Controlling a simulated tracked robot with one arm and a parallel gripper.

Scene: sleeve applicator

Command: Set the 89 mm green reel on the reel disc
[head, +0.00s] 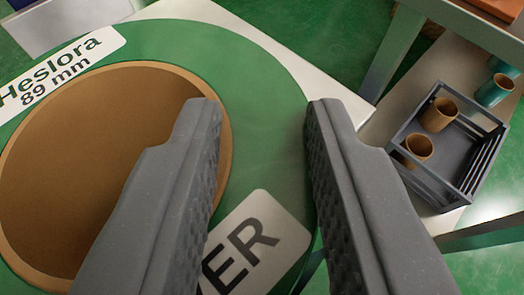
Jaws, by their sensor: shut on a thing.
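The green reel (262,90) fills the left and middle of the head view, with a wide brown core and white labels reading "Heslora 89 mm" and "ER". My gripper (262,112) is shut on the reel's green band. Its left finger reaches over the core opening and its right finger is at the reel's right outer edge. The fingers hide part of the core and band. I cannot make out the reel disc, and cannot tell whether the reel rests on anything.
A pale tabletop (345,95) shows behind the reel, its corner to the right. At right, a grey slatted crate (478,172) holds brown cores (440,114) on a lower pale shelf. A teal roll (495,90) lies beside the crate. Green floor (345,22) shows between.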

